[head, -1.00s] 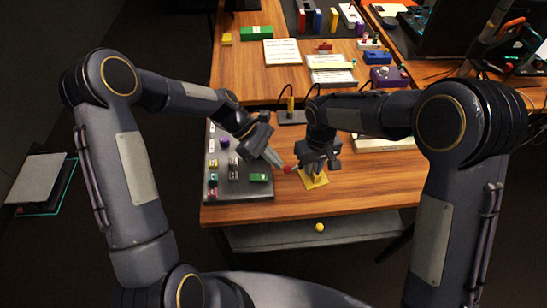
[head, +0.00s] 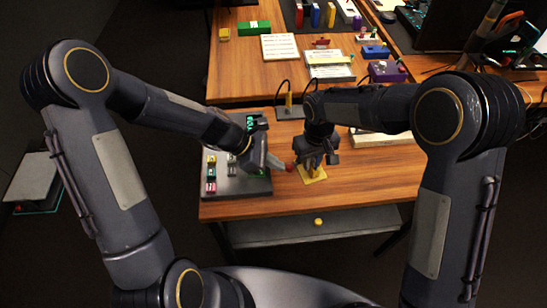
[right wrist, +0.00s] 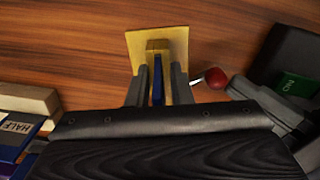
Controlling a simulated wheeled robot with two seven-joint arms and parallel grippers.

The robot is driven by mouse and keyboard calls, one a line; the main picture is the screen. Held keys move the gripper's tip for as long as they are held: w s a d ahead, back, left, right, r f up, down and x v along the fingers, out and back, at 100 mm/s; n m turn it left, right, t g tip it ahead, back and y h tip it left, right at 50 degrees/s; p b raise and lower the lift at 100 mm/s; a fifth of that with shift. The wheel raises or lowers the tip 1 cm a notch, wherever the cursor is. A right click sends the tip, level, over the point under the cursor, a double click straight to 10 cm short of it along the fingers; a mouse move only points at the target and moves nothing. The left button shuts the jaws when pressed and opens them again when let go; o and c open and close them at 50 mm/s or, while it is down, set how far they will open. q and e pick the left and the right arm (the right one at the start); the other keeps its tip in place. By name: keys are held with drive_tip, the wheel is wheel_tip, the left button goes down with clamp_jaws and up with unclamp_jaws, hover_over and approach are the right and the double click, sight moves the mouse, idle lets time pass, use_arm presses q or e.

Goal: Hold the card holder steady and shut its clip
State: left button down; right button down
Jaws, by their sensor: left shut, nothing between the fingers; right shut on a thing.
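The card holder has a yellow base plate (head: 316,178) that lies on the wooden desk, and it shows in the right wrist view (right wrist: 138,45) with an upright yellow and blue part. My right gripper (head: 315,163) is shut on this upright part from above; its fingers (right wrist: 158,90) flank it. The clip's red ball knob (head: 289,167) sticks out to the side on a short metal lever, clear in the right wrist view (right wrist: 216,78). My left gripper (head: 281,165) is shut and empty, its tips close beside the knob; I cannot tell whether they touch.
A dark panel (head: 222,187) with coloured blocks lies left of the holder, partly under my left arm. A white box (head: 380,138) lies to the right. A drawer with a yellow knob (head: 318,222) is below the desk edge. The desk at front right is clear.

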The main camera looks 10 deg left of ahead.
use_arm(q)
drive_tip(key=shift+s+d, duration=0.85)
drive_tip(key=shift+d, duration=0.15)
drive_tip(key=shift+s+d+n+t, duration=0.4)
drive_tip(key=shift+d+n+t, duration=0.2)
drive_tip(key=shift+d+n, duration=0.15)
drive_tip(key=shift+s+d, duration=0.1)
drive_tip(key=shift+d, duration=1.25)
drive_tip(key=shift+w+a, duration=0.35)
drive_tip(key=shift+w, duration=0.55)
